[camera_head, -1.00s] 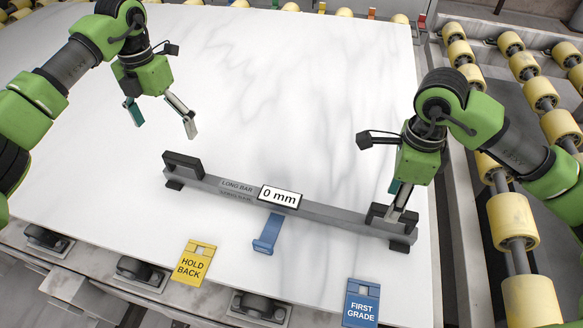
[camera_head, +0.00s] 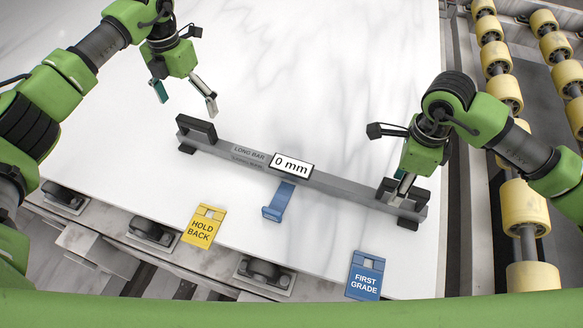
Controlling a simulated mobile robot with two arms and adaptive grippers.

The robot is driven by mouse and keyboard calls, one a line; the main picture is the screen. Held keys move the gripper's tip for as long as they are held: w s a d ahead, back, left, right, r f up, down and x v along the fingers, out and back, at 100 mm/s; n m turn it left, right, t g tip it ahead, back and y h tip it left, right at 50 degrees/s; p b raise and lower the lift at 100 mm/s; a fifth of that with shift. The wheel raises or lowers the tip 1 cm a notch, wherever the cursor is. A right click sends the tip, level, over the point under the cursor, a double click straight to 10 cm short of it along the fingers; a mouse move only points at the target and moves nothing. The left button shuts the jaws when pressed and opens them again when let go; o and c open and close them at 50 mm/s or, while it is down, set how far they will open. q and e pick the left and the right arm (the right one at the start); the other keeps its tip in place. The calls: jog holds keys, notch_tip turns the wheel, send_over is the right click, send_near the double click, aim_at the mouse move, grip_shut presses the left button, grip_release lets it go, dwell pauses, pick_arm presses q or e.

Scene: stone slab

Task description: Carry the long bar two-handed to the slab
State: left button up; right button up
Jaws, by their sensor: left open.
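The long grey bar (camera_head: 340,186) lies across the white marbled slab (camera_head: 300,60), near its front edge. It has a black handle at each end, dark feet and a "0 mm" display (camera_head: 291,166) in the middle. My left gripper (camera_head: 186,98) is open and empty, just behind and above the left handle (camera_head: 197,130), apart from it. My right gripper (camera_head: 402,184) is at the right handle (camera_head: 388,187), with its fingers down beside or around it. The fingers are seen nearly edge-on, so their grip on the handle is hidden.
A blue bracket-like piece (camera_head: 280,201) sits in front of the bar's middle. A yellow "HOLD BACK" tag (camera_head: 203,227) and a blue "FIRST GRADE" tag (camera_head: 365,275) are at the slab's front edge. Yellow rollers (camera_head: 524,208) run along the right. The slab behind the bar is clear.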

aim_at(411, 213)
pick_arm(q)
notch_tip(411, 213, down, 7)
jog(key=shift+f, duration=0.2)
pick_arm(e)
notch_tip(411, 213, down, 8)
jog(key=shift+r, duration=0.25)
pick_arm(q)
jog(key=c, duration=1.2)
pick_arm(e)
jog(key=c, duration=1.2)
pick_arm(q)
jog(key=c, duration=1)
pick_arm(e)
grip_shut()
pick_arm(q)
jog(key=shift+w+r, duration=0.2)
jog(key=shift+r, duration=0.05)
pick_arm(e)
jog(key=shift+w+r, duration=0.2)
